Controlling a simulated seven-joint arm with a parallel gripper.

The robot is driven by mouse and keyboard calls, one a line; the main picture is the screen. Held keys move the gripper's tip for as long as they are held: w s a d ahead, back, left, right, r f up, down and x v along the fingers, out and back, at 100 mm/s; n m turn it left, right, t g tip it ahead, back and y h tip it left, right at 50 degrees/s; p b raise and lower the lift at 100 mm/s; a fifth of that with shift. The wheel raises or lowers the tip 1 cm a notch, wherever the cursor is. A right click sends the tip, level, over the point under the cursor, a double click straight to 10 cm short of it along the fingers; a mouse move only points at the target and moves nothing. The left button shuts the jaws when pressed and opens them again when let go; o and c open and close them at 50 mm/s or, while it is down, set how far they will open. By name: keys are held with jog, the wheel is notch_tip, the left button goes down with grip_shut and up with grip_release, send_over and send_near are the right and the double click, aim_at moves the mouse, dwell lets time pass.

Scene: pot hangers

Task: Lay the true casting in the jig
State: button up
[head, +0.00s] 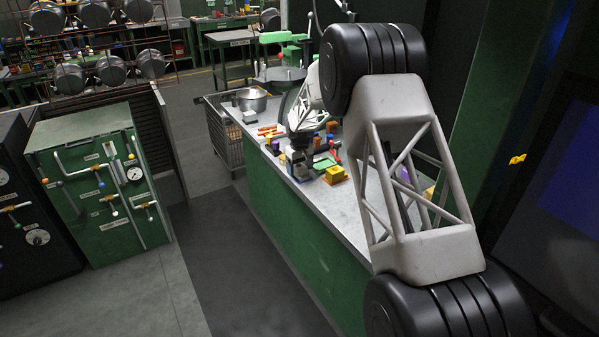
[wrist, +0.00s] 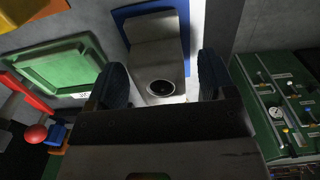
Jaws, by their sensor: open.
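My gripper (wrist: 160,82) is open in the wrist view, with one dark finger on each side of a grey casting (wrist: 156,50). The casting has a block-like body and a round dark hole at its near end. It lies over a blue tray or mat (wrist: 186,28); I cannot tell whether the fingers touch it. In the head view my gripper (head: 299,172) is low over the bench's left edge, and the casting is too small or hidden to make out. I cannot tell which thing is the jig, or whether this casting is the true one.
A green tray (wrist: 62,68) lies left of the gripper in the wrist view, with a red ball-ended lever (wrist: 36,133) nearby. In the head view a yellow block (head: 335,175) and several coloured pieces crowd the bench (head: 328,218). A metal bowl (head: 252,99) stands farther back. The near benchtop looks clear.

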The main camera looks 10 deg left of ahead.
jog(key=shift+f, duration=0.3)
jog(key=shift+c, duration=0.2)
jog(key=c, duration=1.1)
jog(key=shift+r, duration=0.2)
jog(key=shift+r, duration=1.5)
jog(key=shift+s+d+r, duration=0.1)
jog(key=shift+s+r, duration=0.05)
jog(key=shift+s, duration=0.05)
jog(key=s+d, duration=0.3)
jog(key=s, duration=0.4)
jog(key=s+d+r, duration=0.1)
jog(key=s+d, duration=0.2)
jog(key=s, duration=0.4)
jog(key=shift+d+r, duration=0.2)
